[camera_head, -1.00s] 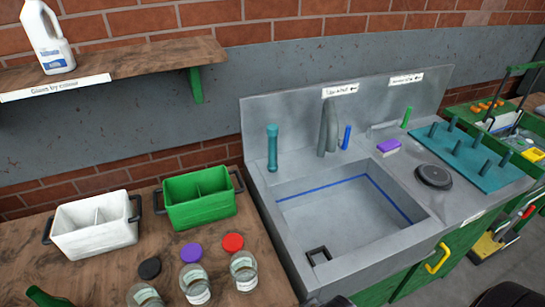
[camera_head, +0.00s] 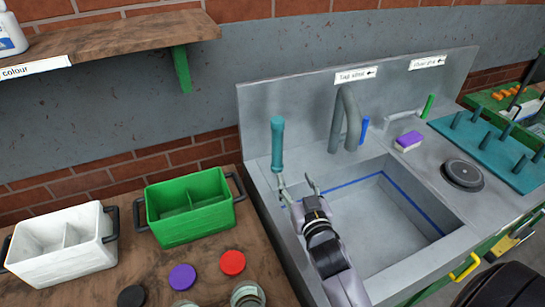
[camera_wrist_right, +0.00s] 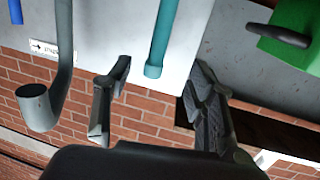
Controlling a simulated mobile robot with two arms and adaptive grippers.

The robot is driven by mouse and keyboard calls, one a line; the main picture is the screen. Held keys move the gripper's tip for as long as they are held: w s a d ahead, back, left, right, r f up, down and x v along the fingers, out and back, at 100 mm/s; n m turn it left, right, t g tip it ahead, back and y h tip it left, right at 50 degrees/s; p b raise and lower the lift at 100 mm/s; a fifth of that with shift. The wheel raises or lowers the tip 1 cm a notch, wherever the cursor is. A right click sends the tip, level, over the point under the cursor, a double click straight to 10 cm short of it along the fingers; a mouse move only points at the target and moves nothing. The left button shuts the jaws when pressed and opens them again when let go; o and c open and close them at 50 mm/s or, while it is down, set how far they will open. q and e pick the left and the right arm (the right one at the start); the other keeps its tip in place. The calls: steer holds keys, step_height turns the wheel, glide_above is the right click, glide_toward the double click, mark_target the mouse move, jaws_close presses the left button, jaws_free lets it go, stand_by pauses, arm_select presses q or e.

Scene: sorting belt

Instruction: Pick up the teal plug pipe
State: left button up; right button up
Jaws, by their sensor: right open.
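The teal plug pipe (camera_head: 277,143) stands upright on the back left corner of the grey sink unit (camera_head: 262,185). My right gripper (camera_head: 297,183) is open and empty, over the left side of the basin, just in front of the pipe. In the right wrist view, which is turned upside down, the teal pipe (camera_wrist_right: 163,38) comes between the two spread fingers of the gripper (camera_wrist_right: 160,78), with a gap on each side. Whether it is within their depth I cannot tell. My left gripper is not in view.
A grey faucet (camera_head: 346,118) and a short blue pipe (camera_head: 364,129) stand right of the teal pipe. A green caddy (camera_head: 190,225) and a white caddy (camera_head: 62,262) stand on the wooden table at left. A purple sponge (camera_head: 408,140) lies at right.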

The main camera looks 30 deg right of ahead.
steer(key=w, duration=0.1)
steer(key=p, duration=0.2)
glide_toward(279, 139)
steer(key=w, duration=0.1)
steer(key=shift+t, duration=0.4)
steer(key=x, duration=0.3)
steer(key=f+x, duration=0.1)
steer(key=shift+w+d, duration=0.2)
steer(key=shift+d, duration=0.1)
steer(key=shift+w, duration=0.45)
steer(key=shift+w+d+p, duration=0.1)
steer(key=shift+w+p, duration=0.15)
steer(key=shift+p, duration=0.05)
steer(key=p+x, duration=0.1)
steer(key=x, duration=0.3)
steer(key=shift+r, duration=0.15)
steer(key=shift+w, duration=0.4)
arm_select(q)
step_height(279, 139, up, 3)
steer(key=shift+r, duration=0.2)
arm_select(e)
steer(key=shift+c, duration=0.2)
